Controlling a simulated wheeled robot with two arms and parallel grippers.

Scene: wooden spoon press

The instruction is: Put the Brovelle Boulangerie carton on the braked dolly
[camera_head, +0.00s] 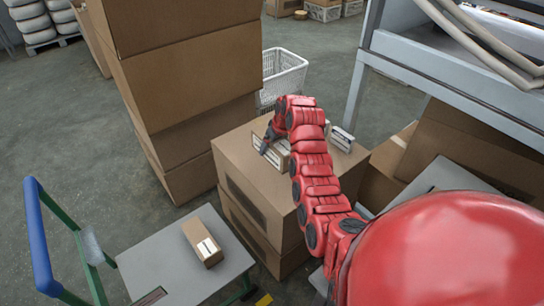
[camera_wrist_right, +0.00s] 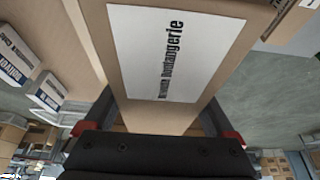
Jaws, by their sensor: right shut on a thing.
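The Brovelle Boulangerie carton (camera_wrist_right: 120,45) is brown with a large white label and fills the upper middle of the right wrist view. My right gripper (camera_wrist_right: 157,128) is shut on it, one finger at each side. In the head view the right gripper (camera_head: 271,138) is over the top of a large box stack, and the carton is partly hidden by my red arm. A grey flat dolly (camera_head: 165,250) with a blue handle and green frame stands at lower left; I cannot tell whether its brake is set. My left gripper is not in view.
A small labelled brown carton (camera_head: 203,242) lies on the dolly, with bare deck around it. Small white-labelled boxes (camera_head: 342,138) sit on the large box (camera_head: 235,165). A tall carton stack (camera_head: 190,80) stands left, a white basket (camera_head: 284,75) behind, a metal shelf (camera_head: 440,70) right.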

